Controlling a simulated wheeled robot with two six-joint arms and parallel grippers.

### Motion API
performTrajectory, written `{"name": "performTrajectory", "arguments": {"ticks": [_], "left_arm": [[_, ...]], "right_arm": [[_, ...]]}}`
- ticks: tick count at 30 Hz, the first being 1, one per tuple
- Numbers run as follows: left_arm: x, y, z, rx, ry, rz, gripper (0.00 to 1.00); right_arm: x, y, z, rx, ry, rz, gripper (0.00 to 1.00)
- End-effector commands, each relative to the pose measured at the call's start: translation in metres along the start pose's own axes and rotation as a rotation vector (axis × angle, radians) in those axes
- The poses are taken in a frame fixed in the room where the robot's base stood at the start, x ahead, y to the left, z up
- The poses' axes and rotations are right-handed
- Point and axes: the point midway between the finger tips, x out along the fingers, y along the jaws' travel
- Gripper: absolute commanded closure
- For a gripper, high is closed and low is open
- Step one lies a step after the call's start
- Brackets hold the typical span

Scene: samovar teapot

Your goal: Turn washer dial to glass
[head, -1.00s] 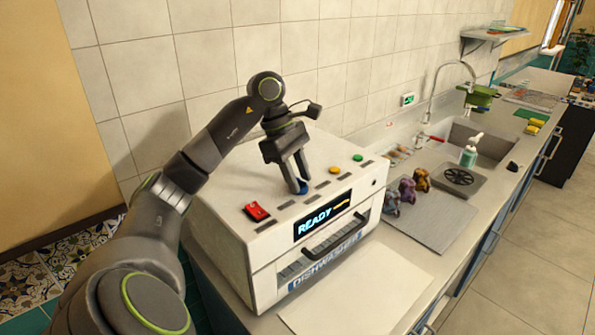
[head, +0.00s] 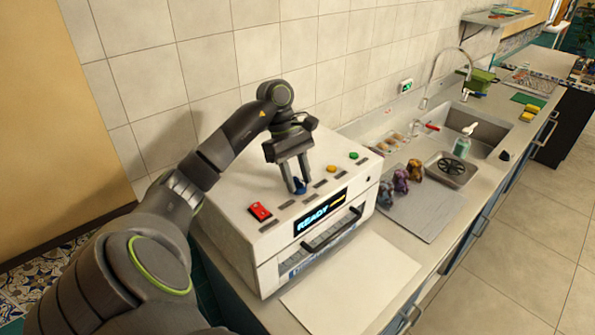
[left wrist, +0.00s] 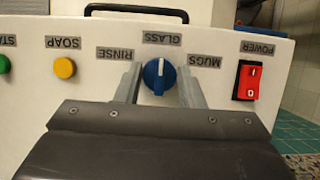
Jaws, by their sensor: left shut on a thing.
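The blue dial (head: 299,184) sits on the sloped top front of the white dishwasher (head: 235,205). In the left wrist view, which shows the panel upside down, the dial (left wrist: 159,77) has a white pointer line facing the GLASS label (left wrist: 162,38). MUGS (left wrist: 204,61) and RINSE (left wrist: 115,54) labels are on either side. My left gripper (head: 298,188) points down at the panel, shut on the dial, with one finger on each side of it (left wrist: 158,72). My right gripper is not in view.
A red power switch (head: 260,211), a yellow SOAP button (head: 332,169) and a green button (head: 353,155) are on the same panel. The display (head: 320,212) reads READY. Figurines (head: 401,181) and a sink (head: 485,128) are to the right.

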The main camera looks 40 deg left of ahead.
Motion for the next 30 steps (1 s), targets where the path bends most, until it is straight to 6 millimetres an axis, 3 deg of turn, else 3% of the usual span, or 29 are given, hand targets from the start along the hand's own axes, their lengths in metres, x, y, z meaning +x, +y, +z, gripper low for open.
{"name": "performTrajectory", "arguments": {"ticks": [10,11,15,24,30], "left_arm": [[-0.001,0.001,0.0,0.001,0.002,0.002,0.88],[-0.001,0.001,0.0,0.001,0.002,0.002,0.62],[-0.001,0.0,0.0,0.001,0.002,0.002,0.44],[-0.001,0.0,0.0,0.0,0.001,0.0,0.43],[-0.017,0.0,0.002,-0.001,0.001,0.001,0.43]], "right_arm": [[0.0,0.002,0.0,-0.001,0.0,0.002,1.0],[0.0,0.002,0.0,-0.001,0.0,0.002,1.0],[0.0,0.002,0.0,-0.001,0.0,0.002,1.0],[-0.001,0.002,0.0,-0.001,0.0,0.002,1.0],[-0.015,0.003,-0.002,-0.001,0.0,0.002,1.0]]}}
